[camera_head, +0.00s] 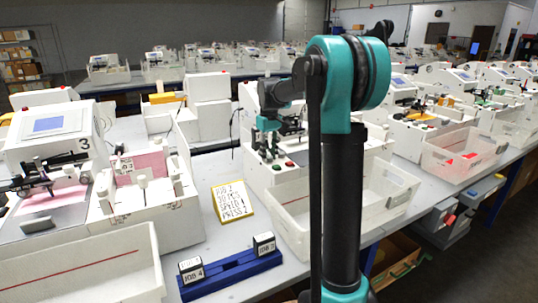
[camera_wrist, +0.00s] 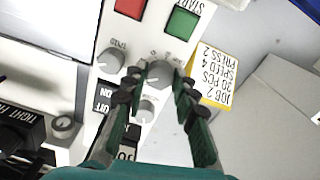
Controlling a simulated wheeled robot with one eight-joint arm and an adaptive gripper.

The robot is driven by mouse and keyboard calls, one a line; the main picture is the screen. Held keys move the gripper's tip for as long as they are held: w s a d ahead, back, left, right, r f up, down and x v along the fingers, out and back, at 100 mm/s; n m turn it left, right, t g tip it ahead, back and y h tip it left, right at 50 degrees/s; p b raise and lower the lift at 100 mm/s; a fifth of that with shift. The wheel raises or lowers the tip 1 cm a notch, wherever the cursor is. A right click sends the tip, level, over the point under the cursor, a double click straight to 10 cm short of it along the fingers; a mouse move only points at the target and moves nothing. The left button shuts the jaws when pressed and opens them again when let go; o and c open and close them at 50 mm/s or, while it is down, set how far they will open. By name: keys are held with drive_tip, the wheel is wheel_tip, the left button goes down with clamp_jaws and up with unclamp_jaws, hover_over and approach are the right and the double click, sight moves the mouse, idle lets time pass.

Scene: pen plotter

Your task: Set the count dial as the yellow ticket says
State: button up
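The yellow ticket (camera_head: 233,201) lies on the table in the head view and reads JOB 2, SPEED 4 and PRESS 2; its PCS line is small and its first digit unclear. It also shows in the wrist view (camera_wrist: 215,72). My gripper (camera_wrist: 160,78) is open over a white control panel, its fingertips on either side of a round grey dial (camera_wrist: 160,71). I cannot tell whether they touch it. The dial's label is partly hidden. Two similar dials are nearby, one to the left (camera_wrist: 111,60) and one below (camera_wrist: 147,109).
A red button (camera_wrist: 130,6) and a green START button (camera_wrist: 182,22) are above the dials. A clear bin (camera_head: 300,215) stands in front of the machine. A blue rack (camera_head: 232,274) holds two job blocks. Machine 3 (camera_head: 55,130) is at the left.

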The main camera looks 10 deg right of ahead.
sight(269, 156)
clamp_jaws()
drive_tip(key=shift+m, duration=0.5)
drive_tip(key=shift+o, duration=2.2)
unclamp_jaws()
wheel_tip(269, 156, up, 12)
